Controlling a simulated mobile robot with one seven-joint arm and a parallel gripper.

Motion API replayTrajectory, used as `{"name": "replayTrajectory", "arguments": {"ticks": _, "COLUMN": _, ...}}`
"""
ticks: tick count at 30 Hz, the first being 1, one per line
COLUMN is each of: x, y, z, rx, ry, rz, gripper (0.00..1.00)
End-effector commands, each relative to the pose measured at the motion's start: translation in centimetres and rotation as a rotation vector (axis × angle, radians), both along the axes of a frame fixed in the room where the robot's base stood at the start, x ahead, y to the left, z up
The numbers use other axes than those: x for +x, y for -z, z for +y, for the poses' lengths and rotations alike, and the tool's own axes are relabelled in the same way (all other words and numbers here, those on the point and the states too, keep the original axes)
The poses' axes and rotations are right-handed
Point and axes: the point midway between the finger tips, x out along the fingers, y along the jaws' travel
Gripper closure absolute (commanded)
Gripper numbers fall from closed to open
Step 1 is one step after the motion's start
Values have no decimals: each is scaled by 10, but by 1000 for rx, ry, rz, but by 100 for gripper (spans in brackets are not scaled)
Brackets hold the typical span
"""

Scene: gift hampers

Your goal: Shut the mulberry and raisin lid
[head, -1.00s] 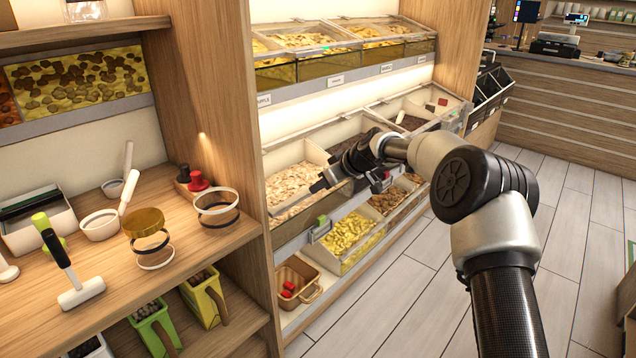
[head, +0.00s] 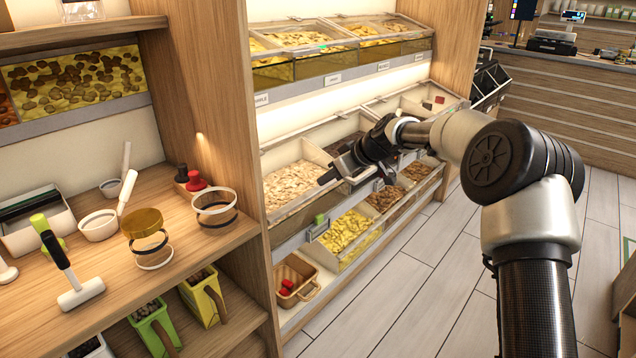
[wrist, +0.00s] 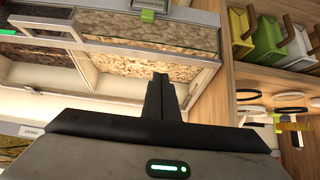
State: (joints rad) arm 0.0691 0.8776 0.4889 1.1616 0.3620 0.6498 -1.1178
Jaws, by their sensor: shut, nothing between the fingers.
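My gripper (head: 328,178) is shut and empty, at the front of the middle shelf's bins. In the wrist view its closed fingers (wrist: 164,92) point at a bin of pale flakes (wrist: 130,66). In the head view these flakes (head: 292,185) lie left of my gripper. A clear panel in a light frame (wrist: 100,43) crosses the bin fronts in the wrist view. Dark contents (wrist: 35,52) show in the neighbouring bin. No label naming mulberry and raisin is readable, so I cannot tell which lid it is or how far it stands open. My wrist hides part of the bins.
Lower bins hold yellow pieces (head: 344,232) and brown nuts (head: 385,198). A tan basket (head: 294,278) stands beside them. The floor (head: 430,270) in front is clear.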

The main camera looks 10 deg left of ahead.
Motion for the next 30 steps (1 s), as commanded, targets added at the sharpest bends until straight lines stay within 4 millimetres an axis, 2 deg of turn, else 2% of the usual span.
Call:
{"name": "replayTrajectory", "arguments": {"ticks": 1, "x": -4, "y": -13, "z": -10, "rx": 0, "ry": 3, "rz": -2, "gripper": 100}}
{"name": "replayTrajectory", "arguments": {"ticks": 9, "x": -28, "y": -57, "z": -49, "rx": -1, "ry": 3, "rz": -1, "gripper": 100}}
{"name": "replayTrajectory", "arguments": {"ticks": 15, "x": -39, "y": -76, "z": -66, "rx": 0, "ry": 1, "rz": 1, "gripper": 100}}
{"name": "replayTrajectory", "arguments": {"ticks": 20, "x": -46, "y": -84, "z": -71, "rx": -9, "ry": 1, "rz": 4, "gripper": 100}}
{"name": "replayTrajectory", "arguments": {"ticks": 23, "x": -64, "y": -91, "z": -74, "rx": -51, "ry": 15, "rz": 23, "gripper": 100}}
{"name": "replayTrajectory", "arguments": {"ticks": 26, "x": -95, "y": -102, "z": -83, "rx": -120, "ry": 58, "rz": 53, "gripper": 100}}
{"name": "replayTrajectory", "arguments": {"ticks": 30, "x": -152, "y": -118, "z": -110, "rx": -222, "ry": 172, "rz": 107, "gripper": 100}}
